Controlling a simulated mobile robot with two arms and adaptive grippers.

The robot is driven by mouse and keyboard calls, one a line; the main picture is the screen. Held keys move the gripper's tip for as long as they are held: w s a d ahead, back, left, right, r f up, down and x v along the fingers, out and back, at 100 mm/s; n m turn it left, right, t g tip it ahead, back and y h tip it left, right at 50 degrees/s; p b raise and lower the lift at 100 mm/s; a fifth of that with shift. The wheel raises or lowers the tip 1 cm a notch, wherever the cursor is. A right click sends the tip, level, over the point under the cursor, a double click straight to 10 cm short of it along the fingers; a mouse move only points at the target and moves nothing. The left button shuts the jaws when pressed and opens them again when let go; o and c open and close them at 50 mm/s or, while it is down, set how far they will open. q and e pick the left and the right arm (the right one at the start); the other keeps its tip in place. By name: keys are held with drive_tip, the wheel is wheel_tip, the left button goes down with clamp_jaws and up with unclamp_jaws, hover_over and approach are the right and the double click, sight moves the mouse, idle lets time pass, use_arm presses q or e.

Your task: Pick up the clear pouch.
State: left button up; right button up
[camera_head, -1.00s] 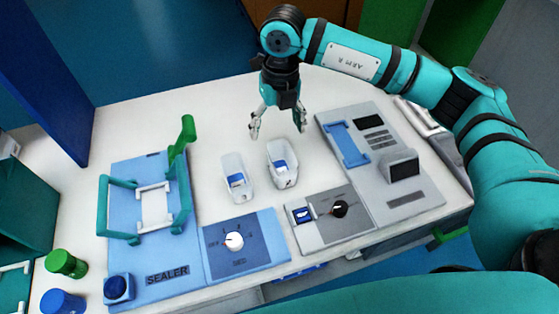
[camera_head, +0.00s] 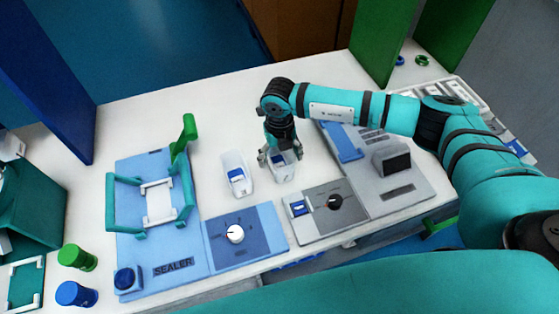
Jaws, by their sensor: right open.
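Two whitish see-through pouches lie on the white table, each with a blue and white piece in it. The right pouch (camera_head: 286,174) is under my right gripper (camera_head: 280,160). The left pouch (camera_head: 236,180) lies a short way to the left, clear of the gripper. My right gripper points down, open, with one finger at each side of the right pouch's upper part. The gripper hides part of that pouch, and I cannot tell whether the fingers touch it. My left gripper is not in view.
A blue sealer (camera_head: 150,245) with teal bars stands left, with a dial panel (camera_head: 262,237) beside it. A grey device (camera_head: 410,190) with a small screen stands right. Green (camera_head: 76,257) and blue (camera_head: 75,294) cylinders stand at the lower left. The table's back left is bare.

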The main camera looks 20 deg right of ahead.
sight(279, 157)
drive_tip(key=shift+f, duration=1.55)
drive_tip(key=shift+c, duration=0.4)
drive_tip(key=c, duration=1)
